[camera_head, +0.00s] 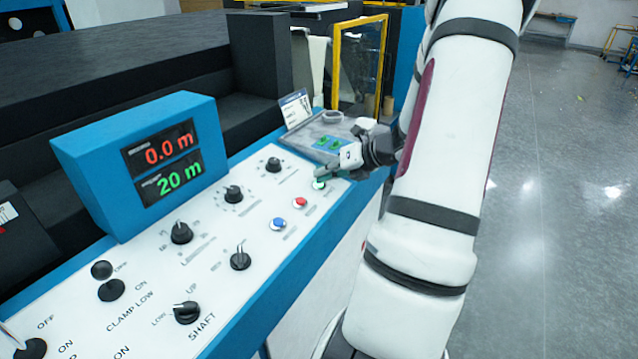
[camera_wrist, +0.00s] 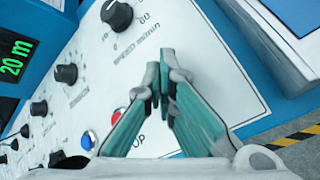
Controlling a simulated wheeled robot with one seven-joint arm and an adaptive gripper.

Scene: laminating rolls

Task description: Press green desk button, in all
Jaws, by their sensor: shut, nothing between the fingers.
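The control desk (camera_head: 255,215) has a white sloped top with a row of round buttons near its right edge. A green button (camera_head: 319,185) is at the far end of that row, beyond a red button (camera_head: 300,202) and a blue button (camera_head: 278,223). My gripper (camera_head: 321,174) is shut and empty, its fingertips just above or at the green button; I cannot tell whether they touch it. In the wrist view my gripper (camera_wrist: 160,85) has its teal-padded fingers together over the white panel. The green button is hidden there, while the red button (camera_wrist: 117,115) and blue button (camera_wrist: 88,140) show.
A blue display box (camera_head: 90,170) reads 0.0 m and 20 m. Several black knobs and switches, such as one knob (camera_head: 233,193), stand up from the panel. A grey tray (camera_head: 300,137) with green pieces lies beyond my gripper. Open floor (camera_head: 550,230) is at right.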

